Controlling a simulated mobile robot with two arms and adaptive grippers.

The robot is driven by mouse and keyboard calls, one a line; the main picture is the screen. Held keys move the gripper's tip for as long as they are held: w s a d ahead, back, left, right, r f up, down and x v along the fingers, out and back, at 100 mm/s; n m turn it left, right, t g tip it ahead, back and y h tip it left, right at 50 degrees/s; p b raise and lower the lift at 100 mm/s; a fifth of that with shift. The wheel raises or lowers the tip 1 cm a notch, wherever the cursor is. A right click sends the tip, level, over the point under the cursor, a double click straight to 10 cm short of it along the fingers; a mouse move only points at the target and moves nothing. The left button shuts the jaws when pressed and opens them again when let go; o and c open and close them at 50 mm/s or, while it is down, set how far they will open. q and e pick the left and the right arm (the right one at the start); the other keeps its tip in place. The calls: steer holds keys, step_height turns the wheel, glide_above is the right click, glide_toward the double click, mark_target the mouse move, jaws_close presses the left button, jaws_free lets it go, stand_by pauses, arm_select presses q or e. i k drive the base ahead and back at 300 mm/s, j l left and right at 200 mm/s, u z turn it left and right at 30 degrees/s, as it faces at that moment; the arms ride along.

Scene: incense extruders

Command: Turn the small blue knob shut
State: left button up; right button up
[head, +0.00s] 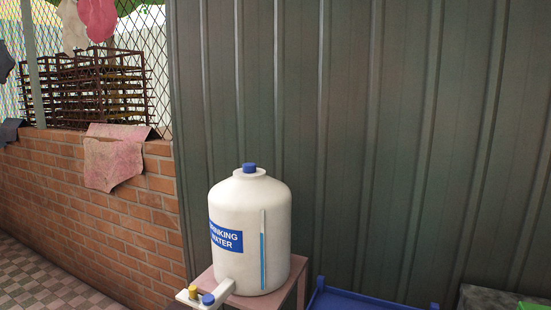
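The small blue knob (208,299) sits on a white tap fitting (227,288) at the lower front of a white drinking water tank (275,225). A yellow knob (193,291) is beside it on the left. I cannot tell from this view whether the blue knob is turned open or shut. The tank has a blue cap (249,168), a blue label (226,238) and a vertical blue level strip (262,250). The bottom edge of the view cuts close below the knobs. Neither of my grippers is in view.
The tank stands on a reddish stand (300,278). A blue tray-like thing (350,300) is to its right, with a grey block (485,298) farther right. A corrugated metal wall (400,140) is behind. A brick wall (120,215) and tiled floor (40,280) are left.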

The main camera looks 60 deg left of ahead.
mark_target(247, 168)
steer(key=k+j+z, duration=0.1)
steer(key=j, duration=0.35)
steer(key=k+j+z, duration=0.1)
steer(key=k+j, duration=0.15)
steer(key=j, duration=0.2)
steer(key=k+j+z, duration=0.1)
steer(key=j, duration=0.35)
steer(key=k+j+z, duration=0.1)
steer(key=k+j, duration=0.15)
steer(key=j, duration=0.2)
steer(key=k+j+z, duration=0.1)
steer(key=k+j, duration=0.15)
steer(key=j, duration=0.15)
steer(key=k+j+z, duration=0.1)
steer(key=j, duration=0.3)
steer(key=k, duration=0.1)
